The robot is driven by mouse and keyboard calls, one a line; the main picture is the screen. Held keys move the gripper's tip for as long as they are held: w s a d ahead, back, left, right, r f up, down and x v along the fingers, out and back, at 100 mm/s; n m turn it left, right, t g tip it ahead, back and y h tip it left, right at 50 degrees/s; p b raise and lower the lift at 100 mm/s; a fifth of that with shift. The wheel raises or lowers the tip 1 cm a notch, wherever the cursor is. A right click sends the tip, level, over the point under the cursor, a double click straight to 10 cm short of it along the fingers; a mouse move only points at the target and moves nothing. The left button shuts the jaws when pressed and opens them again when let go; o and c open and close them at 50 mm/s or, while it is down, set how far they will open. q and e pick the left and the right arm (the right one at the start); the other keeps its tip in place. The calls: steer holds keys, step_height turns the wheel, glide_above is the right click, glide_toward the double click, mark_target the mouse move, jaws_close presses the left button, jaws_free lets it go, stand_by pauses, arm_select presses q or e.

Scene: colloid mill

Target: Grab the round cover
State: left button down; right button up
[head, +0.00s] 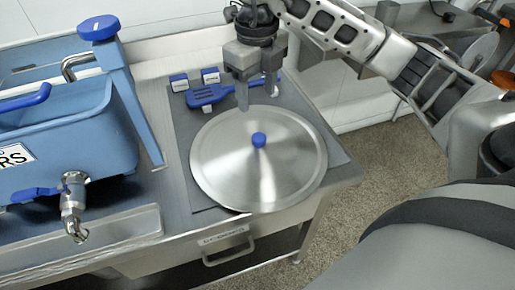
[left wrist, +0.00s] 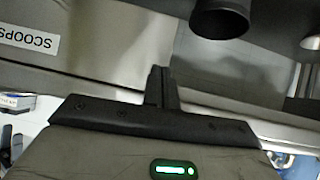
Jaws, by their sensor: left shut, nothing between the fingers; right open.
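The round cover (head: 222,165) is a wide shiny metal disc with a small blue knob (head: 259,140) at its centre. It lies flat on a dark grey mat on the metal bench in the head view. My right gripper (head: 257,92) is open and empty, pointing down above the cover's far edge, behind the knob. In the left wrist view my left gripper (left wrist: 161,80) is shut with nothing in it. The cover cannot be made out in that view, and the left gripper does not show in the head view.
A blue machine tub (head: 70,140) with a metal tap (head: 72,205) stands left of the cover. A blue slotted tool (head: 210,95) and small white-and-blue blocks (head: 179,82) lie behind it. A labelled drawer (head: 225,240) is below. The left wrist view shows a "SCOOPS" label (left wrist: 28,38).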

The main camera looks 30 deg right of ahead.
glide_above(259, 137)
steer(key=f, duration=0.6)
steer(key=shift+w+f, duration=0.25)
steer(key=shift+w, duration=0.05)
steer(key=f, duration=0.2)
steer(key=f+p, duration=0.1)
steer(key=f, duration=0.1)
steer(key=shift+s, duration=0.3)
steer(key=shift+f, duration=0.65)
steer(key=shift+w, duration=0.1)
jaws_close()
